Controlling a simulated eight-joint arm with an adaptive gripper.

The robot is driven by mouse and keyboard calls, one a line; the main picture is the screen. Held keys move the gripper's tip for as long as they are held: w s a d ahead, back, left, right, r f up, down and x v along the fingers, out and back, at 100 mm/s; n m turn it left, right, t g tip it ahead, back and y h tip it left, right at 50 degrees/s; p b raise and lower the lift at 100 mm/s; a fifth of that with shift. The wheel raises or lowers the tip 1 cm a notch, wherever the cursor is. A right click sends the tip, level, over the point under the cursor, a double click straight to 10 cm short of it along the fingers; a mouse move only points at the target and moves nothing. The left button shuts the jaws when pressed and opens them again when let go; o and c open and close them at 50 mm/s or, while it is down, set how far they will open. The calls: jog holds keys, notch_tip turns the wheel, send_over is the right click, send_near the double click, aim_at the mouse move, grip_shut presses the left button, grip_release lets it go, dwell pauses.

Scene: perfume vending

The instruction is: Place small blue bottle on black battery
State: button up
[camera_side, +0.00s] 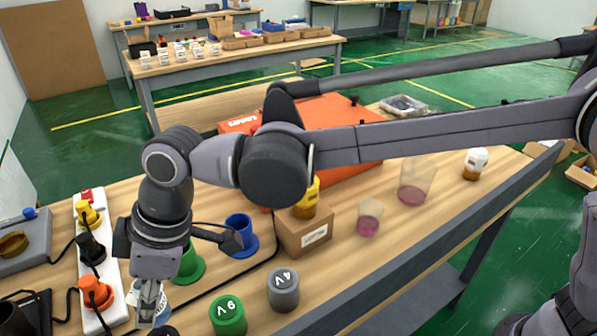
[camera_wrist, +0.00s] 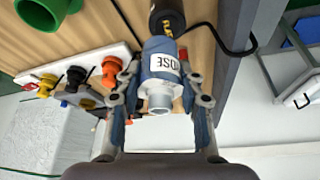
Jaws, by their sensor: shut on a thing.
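The small blue bottle (camera_wrist: 161,66) has a pale neck and a white label that reads upside down in the wrist view. My gripper (camera_wrist: 160,112) is shut on it, with one finger on each side. In the side view my gripper (camera_side: 150,300) points down at the lower left, and the bottle (camera_side: 163,298) is mostly hidden behind the fingers. The black battery (camera_wrist: 167,14), with yellow lettering, lines up directly beyond the bottle in the wrist view. I cannot tell whether they touch. A dark round edge, perhaps the battery, shows at the side view's bottom border.
A white power strip (camera_side: 117,312) with coloured plugs lies left of my gripper. A green battery (camera_side: 228,316) and a grey one (camera_side: 283,290) stand right. Green (camera_side: 188,264) and blue (camera_side: 241,238) holders and a cardboard box (camera_side: 303,233) stand behind. A black cable crosses the table.

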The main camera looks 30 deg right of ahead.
jog(key=shift+s+a+f, duration=0.3)
jog(key=shift+a+f, duration=0.15)
jog(key=shift+a, duration=0.3)
jog(key=shift+f, duration=2.05)
jog(key=shift+f, duration=0.1)
jog(key=o, duration=1.2)
jog(key=shift+c, duration=0.2)
